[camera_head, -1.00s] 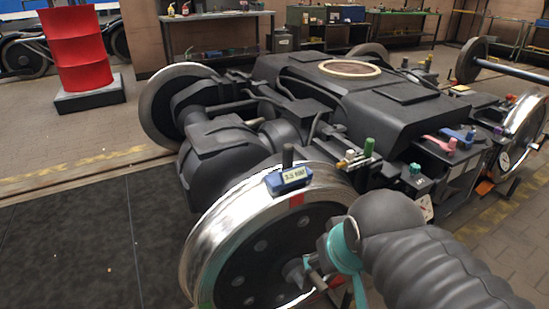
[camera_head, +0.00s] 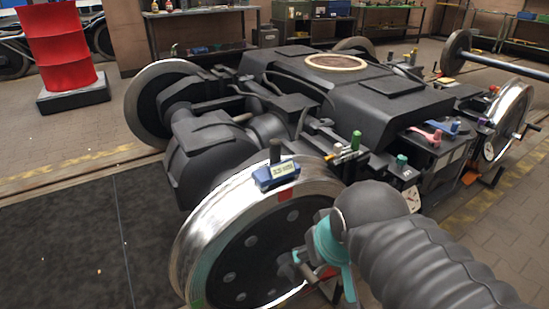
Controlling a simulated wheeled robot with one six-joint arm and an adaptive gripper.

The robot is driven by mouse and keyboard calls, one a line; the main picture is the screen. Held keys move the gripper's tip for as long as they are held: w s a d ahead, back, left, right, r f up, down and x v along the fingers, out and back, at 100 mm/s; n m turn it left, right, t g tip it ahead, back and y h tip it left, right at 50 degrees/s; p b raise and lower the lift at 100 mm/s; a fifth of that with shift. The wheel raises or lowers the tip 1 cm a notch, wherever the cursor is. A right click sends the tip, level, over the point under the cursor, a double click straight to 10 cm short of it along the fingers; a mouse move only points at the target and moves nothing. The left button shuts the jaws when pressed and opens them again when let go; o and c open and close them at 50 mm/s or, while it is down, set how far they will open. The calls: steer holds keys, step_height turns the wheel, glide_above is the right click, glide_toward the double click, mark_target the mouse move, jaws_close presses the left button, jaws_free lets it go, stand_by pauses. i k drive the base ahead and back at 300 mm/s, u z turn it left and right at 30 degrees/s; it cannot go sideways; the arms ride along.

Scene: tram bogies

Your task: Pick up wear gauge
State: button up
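The wear gauge appears to be the small blue device (camera_head: 276,175) with a pale display and a dark upright knob. It sits on top of the shiny rim of the near bogie wheel (camera_head: 205,222). My gripper (camera_head: 304,266) is low in front of the wheel's dark face, below and right of the gauge and apart from it. My arm's teal joint and dark sleeve cover much of it, so its fingers do not show clearly. Nothing is seen held in it.
The dark bogie frame (camera_head: 375,105) stands behind the wheel. Small coloured items, including a green-topped one (camera_head: 356,141), sit right of the gauge. A red drum (camera_head: 57,45) stands at back left.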

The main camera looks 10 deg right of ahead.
mark_target(278, 170)
steer(key=z, duration=3.25)
steer(key=k, duration=0.65)
steer(key=u, duration=1.6)
